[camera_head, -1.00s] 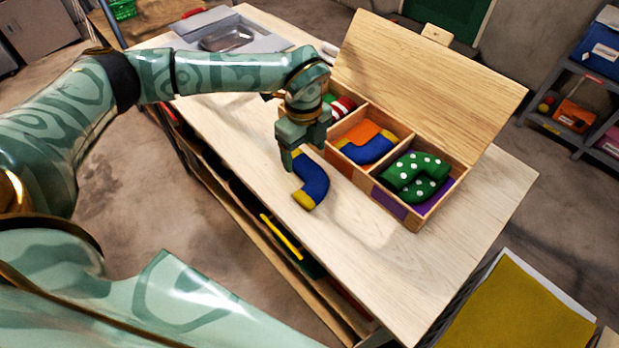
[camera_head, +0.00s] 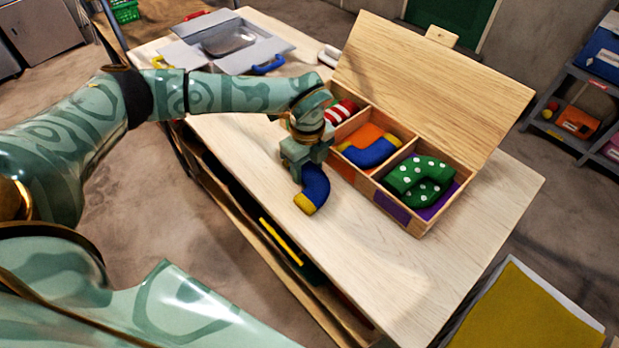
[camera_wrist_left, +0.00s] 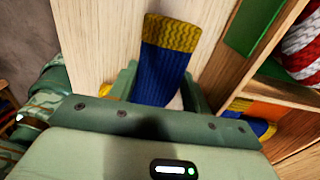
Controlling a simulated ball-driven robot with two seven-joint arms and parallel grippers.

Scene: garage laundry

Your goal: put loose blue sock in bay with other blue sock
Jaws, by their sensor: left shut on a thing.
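The loose blue sock (camera_head: 314,187) has a yellow toe and a yellow cuff and is by the near side of the wooden box. My left gripper (camera_head: 304,172) is shut on it; the sock also shows between the jaws in the left wrist view (camera_wrist_left: 165,60). I cannot tell whether it touches the table. The other blue sock (camera_head: 372,152), with yellow ends, lies in the middle bay, which has an orange floor (camera_head: 362,133). The wooden box (camera_head: 420,228) has its lid open. My right gripper is not in view.
A red-and-white striped sock (camera_head: 342,110) lies in the far bay, partly behind my left arm. A green dotted sock (camera_head: 420,180) lies in the near purple bay. A grey case (camera_head: 185,55) stands at the table's far end. The table's near right is clear.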

